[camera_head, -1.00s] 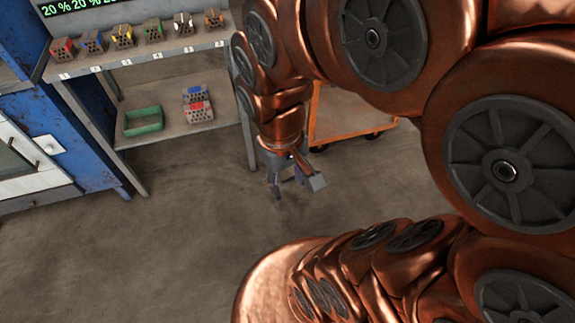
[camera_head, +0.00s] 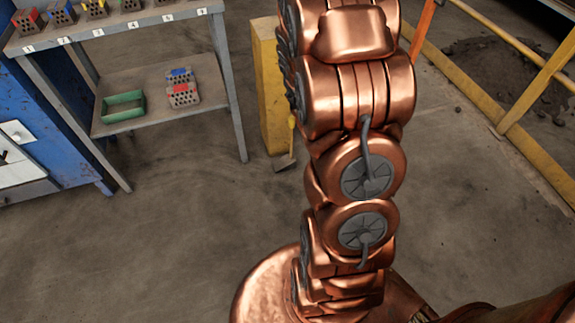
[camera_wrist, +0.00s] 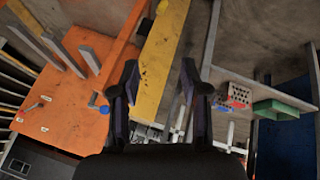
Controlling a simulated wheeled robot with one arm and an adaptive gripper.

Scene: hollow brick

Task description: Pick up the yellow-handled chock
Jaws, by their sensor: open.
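My gripper (camera_wrist: 159,80) is open in the wrist view, with nothing between its fingers. A yellow post (camera_wrist: 161,60) shows beyond the gap. In the head view my arm hides the gripper. A yellow handle (camera_head: 291,124) with a flat grey end on the floor leans by the yellow post (camera_head: 270,95); I cannot tell whether it is the chock. A grey block with a yellow top (camera_head: 96,9) also stands in the row on the upper shelf, cut by the top edge.
The shelf unit (camera_head: 150,78) stands at the left, with a green tray (camera_head: 123,106) and blue- and red-topped blocks (camera_head: 183,94) on its lower shelf. An orange surface (camera_wrist: 60,110) is at the wrist view's left. Yellow railing (camera_head: 541,85) stands at the right. Floor left of my arm is clear.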

